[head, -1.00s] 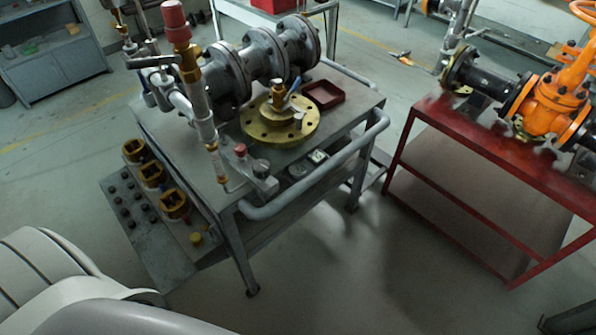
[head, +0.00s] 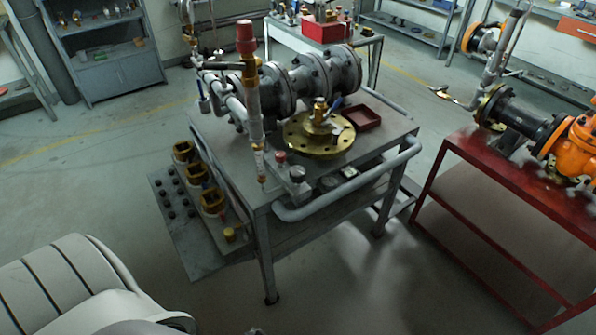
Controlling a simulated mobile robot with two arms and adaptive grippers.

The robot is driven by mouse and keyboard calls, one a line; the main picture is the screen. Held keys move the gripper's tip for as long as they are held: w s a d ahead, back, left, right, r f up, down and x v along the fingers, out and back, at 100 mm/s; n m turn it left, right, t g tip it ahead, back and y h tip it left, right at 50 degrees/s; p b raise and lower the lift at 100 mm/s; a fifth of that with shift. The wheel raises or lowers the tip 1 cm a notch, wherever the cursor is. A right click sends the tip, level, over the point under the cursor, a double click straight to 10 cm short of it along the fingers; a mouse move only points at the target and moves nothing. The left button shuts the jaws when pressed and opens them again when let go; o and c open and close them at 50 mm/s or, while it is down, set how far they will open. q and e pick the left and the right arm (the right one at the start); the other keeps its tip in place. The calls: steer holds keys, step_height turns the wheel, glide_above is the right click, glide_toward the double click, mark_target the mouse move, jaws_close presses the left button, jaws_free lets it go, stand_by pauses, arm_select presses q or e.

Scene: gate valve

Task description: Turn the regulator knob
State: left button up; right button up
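A grey metal cart (head: 225,142) stands in the middle of the head view with pipe fittings on top. A tall upright pipe on it has a large red cap (head: 245,38). A small red knob (head: 280,157) and a round dark knob (head: 297,173) sit on a small block at the cart's near edge. I cannot tell for sure which of these is the regulator knob. Neither of my grippers can be made out in the head view; only white parts of my own body show at the lower left.
A brass flange (head: 318,146), a flanged pipe (head: 313,84) and a dark red tray (head: 362,118) are on the cart. A grey handrail (head: 345,190) runs along its near side. A red table (head: 500,165) with an orange valve (head: 572,150) stands right. The floor in front is clear.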

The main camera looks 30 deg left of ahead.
arm_select(q)
steer(key=w+a+r+t, duration=0.2)
steer(key=w+r, duration=0.5)
steer(key=w, duration=0.1)
steer(key=n+t+y+p, duration=0.1)
steer(key=n+t+p, duration=0.15)
steer(key=t, duration=0.45)
glide_toward(296, 173)
steer(key=shift+m, duration=0.45)
steer(key=x, duration=1.1)
steer(key=shift+w+a+p, duration=0.1)
steer(key=shift+w+p, duration=0.1)
steer(key=shift+p, duration=0.15)
arm_select(e)
steer(key=r, duration=0.1)
steer(key=s+r, duration=0.1)
steer(key=r, duration=0.1)
steer(key=shift+s+d+r, duration=0.1)
steer(key=shift+s+d, duration=0.05)
steer(key=shift+s, duration=0.2)
